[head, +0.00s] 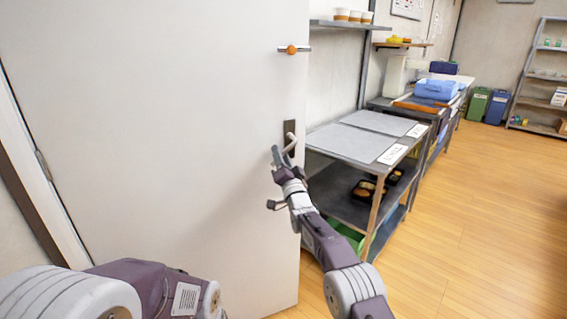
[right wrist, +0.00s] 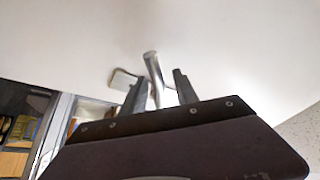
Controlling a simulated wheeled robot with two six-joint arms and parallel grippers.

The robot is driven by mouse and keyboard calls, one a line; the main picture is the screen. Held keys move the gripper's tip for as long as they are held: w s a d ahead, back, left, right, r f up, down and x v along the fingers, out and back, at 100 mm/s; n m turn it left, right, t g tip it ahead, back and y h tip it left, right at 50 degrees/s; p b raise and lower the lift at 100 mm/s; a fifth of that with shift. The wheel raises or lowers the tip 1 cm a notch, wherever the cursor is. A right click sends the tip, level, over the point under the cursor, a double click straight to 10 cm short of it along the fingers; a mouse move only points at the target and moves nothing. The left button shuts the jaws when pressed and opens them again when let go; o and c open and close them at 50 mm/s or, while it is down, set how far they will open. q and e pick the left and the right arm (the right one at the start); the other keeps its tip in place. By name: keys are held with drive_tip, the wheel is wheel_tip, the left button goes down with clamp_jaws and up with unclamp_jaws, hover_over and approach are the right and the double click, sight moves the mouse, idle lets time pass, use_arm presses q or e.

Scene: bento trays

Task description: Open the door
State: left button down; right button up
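The white door (head: 150,120) fills the left of the head view, with a hinge at its left edge. Past its free right edge the room shows, with no frame against that edge. A metal lever handle (head: 290,139) sits on a dark plate near that edge. My right gripper (head: 280,156) is at the handle. In the right wrist view the lever (right wrist: 152,68) stands between the two spread fingers of my right gripper (right wrist: 160,90), with a gap beside it. My left arm shows at the lower left; its gripper is out of view.
An orange-and-metal fitting (head: 291,49) is higher on the door. A steel table (head: 345,142) with grey mats and lower shelves stands just right of the door. Bins (head: 478,103) and a shelf rack (head: 540,75) stand at the back. The wooden floor (head: 480,220) at right is clear.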

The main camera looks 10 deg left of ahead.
drive_tip(key=b+v, duration=0.6)
drive_tip(key=v, duration=0.3)
drive_tip(key=shift+c, duration=0.4)
